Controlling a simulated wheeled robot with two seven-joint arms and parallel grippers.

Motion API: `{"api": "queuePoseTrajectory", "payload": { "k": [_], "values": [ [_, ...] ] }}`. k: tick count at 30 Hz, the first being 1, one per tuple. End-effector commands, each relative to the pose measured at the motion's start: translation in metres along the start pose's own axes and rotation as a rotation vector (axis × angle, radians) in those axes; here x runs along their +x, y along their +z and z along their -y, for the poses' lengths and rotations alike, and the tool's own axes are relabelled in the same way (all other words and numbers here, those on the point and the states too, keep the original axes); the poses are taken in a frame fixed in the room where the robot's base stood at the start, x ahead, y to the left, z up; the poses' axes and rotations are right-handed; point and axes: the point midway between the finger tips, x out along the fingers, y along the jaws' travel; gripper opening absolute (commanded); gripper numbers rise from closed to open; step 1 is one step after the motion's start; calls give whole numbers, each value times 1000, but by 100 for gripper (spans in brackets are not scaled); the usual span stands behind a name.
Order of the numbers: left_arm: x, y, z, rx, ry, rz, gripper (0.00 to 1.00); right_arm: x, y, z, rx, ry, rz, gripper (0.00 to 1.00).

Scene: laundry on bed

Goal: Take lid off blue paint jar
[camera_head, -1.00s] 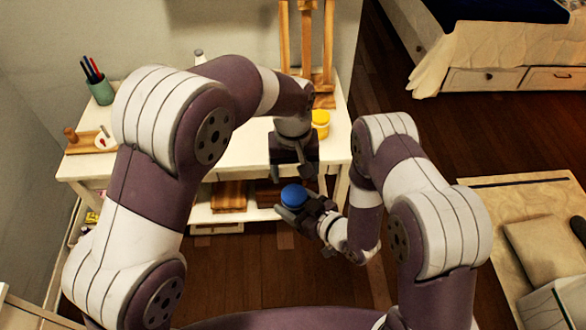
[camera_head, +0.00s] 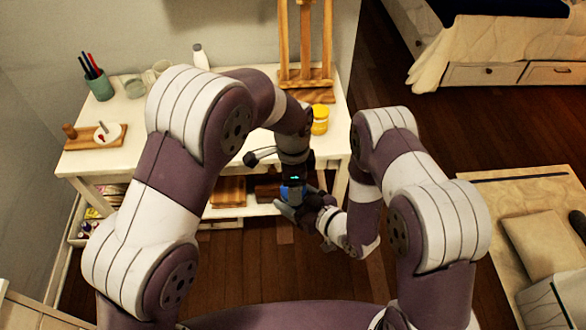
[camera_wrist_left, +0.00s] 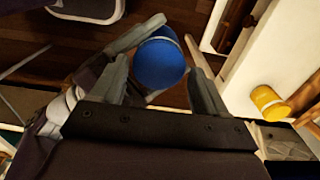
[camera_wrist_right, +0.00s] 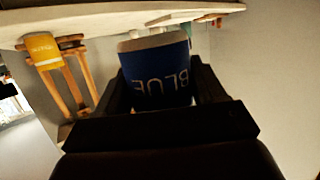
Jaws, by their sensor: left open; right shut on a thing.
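The blue paint jar (camera_head: 287,195) is held off the table, in front of it. In the right wrist view the jar (camera_wrist_right: 157,78) shows its dark blue "BLUE" label upside down. My right gripper (camera_wrist_right: 158,72) is shut on the jar's body from the sides. In the left wrist view the round blue top (camera_wrist_left: 158,65) of the jar faces the camera. My left gripper (camera_wrist_left: 158,72) is open, one finger on either side of this top; whether they touch it I cannot tell. In the head view my left gripper (camera_head: 292,184) is directly above the jar and partly hides it.
A yellow jar (camera_head: 320,121) stands on the white table (camera_head: 135,165) near a wooden easel (camera_head: 306,75). A green pen cup (camera_head: 101,87), a white bottle (camera_head: 200,57) and a wooden board (camera_head: 92,137) are also on the table. A low shelf (camera_head: 238,210) is behind the grippers.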

Motion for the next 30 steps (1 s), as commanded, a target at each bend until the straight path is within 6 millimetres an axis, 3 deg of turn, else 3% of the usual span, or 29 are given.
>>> {"api": "queuePoseTrajectory", "payload": {
  "k": [10,14,15,30],
  "values": [
    [8,0,0,-1,-1,-1,74,0,-1,0,-1,0,-1,0],
    [8,0,0,-1,-1,-1,32,0,-1,0,-1,0,-1,0],
    [8,0,0,-1,-1,-1,27,0,0,0,-1,0,-1,0],
    [8,0,0,-1,-1,-1,25,0,0,0,0,0,-1,0]
  ]
}}
